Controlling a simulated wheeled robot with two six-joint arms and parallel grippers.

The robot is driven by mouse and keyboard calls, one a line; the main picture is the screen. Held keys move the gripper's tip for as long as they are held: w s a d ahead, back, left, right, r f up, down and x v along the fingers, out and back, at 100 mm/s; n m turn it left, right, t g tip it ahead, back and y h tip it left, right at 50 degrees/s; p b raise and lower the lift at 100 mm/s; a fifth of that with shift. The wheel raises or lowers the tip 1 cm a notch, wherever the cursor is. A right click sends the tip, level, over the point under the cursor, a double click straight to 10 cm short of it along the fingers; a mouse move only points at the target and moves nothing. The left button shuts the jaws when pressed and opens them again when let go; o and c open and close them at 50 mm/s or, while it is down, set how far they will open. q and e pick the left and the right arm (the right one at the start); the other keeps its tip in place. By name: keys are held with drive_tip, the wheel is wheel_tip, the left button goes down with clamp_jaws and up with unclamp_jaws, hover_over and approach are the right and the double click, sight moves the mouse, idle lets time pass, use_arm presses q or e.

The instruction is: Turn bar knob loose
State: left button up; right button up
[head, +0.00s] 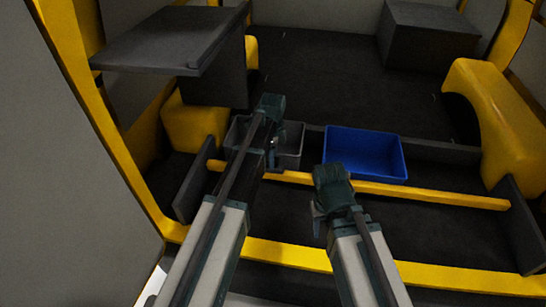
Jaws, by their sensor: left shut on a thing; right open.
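A yellow bar (430,193) runs across the van's load area, in front of two bins. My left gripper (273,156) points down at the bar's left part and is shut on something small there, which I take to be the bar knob. The knob itself cannot be made out behind the gripper and arm. My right gripper (317,221) is open and empty, to the right of the left one and on the near side of the bar.
A blue bin (365,153) and a grey bin (291,145) stand just behind the bar. A dark shelf (165,42) overhangs at left. A dark box (428,38) stands at the back right. A yellow sill (290,256) lies in front. The dark floor behind is clear.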

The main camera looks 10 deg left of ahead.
use_arm(q)
drive_tip(key=n, duration=1.1)
drive_tip(key=shift+n, duration=0.4)
drive_tip(key=n, duration=1.1)
drive_tip(key=shift+n, duration=0.3)
drive_tip(key=o, duration=1.4)
drive_tip(key=shift+r, duration=0.15)
wheel_tip(320, 180, up, 14)
drive_tip(key=p, duration=1.3)
drive_tip(key=shift+f+p, duration=0.2)
drive_tip(key=shift+p, duration=0.2)
